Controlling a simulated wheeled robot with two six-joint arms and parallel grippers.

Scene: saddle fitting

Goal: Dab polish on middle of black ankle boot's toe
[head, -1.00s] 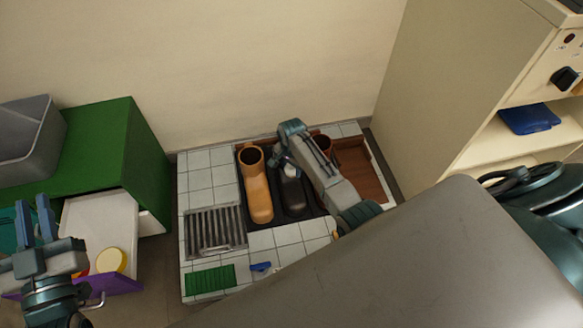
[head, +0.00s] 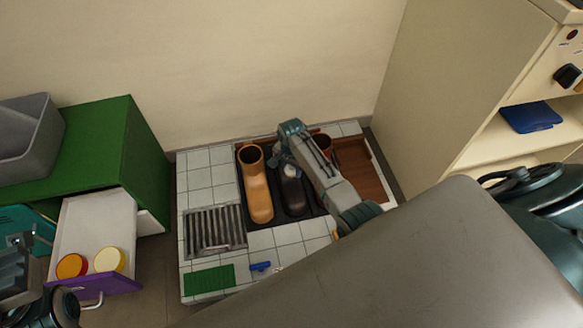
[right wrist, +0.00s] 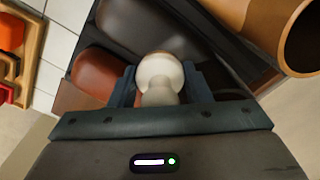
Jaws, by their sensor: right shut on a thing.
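The black ankle boot (head: 294,196) stands on a dark mat between a tan boot (head: 258,190) and a brown boot (head: 324,143), its toe toward the bottom of the head view. My right gripper (head: 287,164) is over the boot's upper end and hides part of it. In the right wrist view, the right gripper (right wrist: 160,88) is shut on a cream, round-headed dauber (right wrist: 160,72). I cannot tell whether the dauber touches the boot. My left gripper (head: 14,272) is at the left edge, partly cut off; its jaws are unclear.
An open drawer (head: 95,222) of the green cabinet (head: 105,140) holds a red-rimmed tin (head: 71,266) and a yellow tin (head: 109,260). A metal grate (head: 214,230), green pad (head: 209,279) and small blue item (head: 260,266) are on the tiles. A tall cabinet (head: 450,80) stands right.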

